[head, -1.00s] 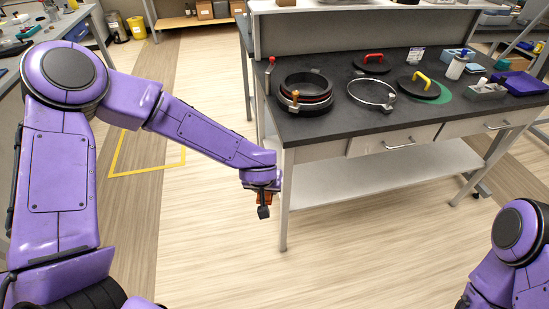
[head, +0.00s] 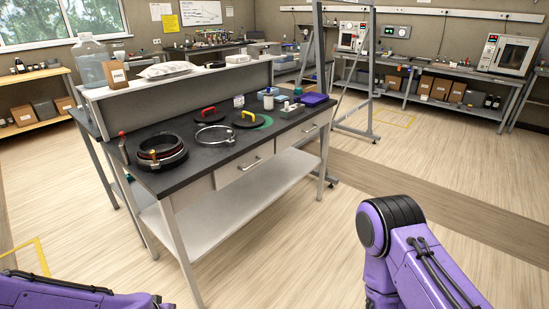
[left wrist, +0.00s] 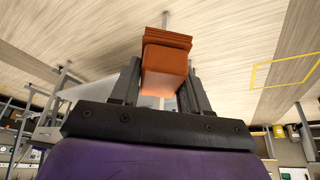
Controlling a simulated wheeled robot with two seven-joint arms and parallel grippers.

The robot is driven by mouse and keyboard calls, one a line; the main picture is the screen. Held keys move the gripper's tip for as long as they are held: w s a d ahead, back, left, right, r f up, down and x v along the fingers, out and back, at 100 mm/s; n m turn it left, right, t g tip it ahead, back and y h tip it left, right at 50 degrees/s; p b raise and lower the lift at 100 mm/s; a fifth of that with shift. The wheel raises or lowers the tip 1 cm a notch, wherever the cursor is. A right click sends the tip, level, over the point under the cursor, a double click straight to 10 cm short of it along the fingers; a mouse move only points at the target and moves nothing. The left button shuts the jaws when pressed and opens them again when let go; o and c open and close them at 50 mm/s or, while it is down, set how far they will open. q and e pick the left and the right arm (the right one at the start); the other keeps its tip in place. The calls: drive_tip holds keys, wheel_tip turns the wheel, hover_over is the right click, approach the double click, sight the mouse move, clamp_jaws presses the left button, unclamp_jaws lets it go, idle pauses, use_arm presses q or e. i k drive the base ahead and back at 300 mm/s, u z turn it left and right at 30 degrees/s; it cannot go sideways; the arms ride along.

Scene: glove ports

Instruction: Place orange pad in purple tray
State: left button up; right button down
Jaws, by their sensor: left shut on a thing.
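The orange pad (left wrist: 166,62) is in the left wrist view, held between the two dark fingers of my left gripper (left wrist: 160,88). The gripper is shut on it, with the pad clear of any surface and the floor behind it. In the head view the left arm shows only at the bottom left, and its gripper and the pad are out of frame. The purple tray (head: 316,99) lies at the right end of the dark bench top. My right arm shows at the bottom right of the head view, but its gripper is not visible.
Floor at right is clear.

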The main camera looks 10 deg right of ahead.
sight(311, 101)
drive_tip(key=z, duration=0.95)
drive_tip(key=i, duration=0.95)
drive_tip(key=z, duration=1.15)
drive_tip(key=i, duration=1.45)
drive_tip(key=u, duration=0.6)
drive_tip(key=i, duration=1.1)
drive_tip(key=u, duration=1.05)
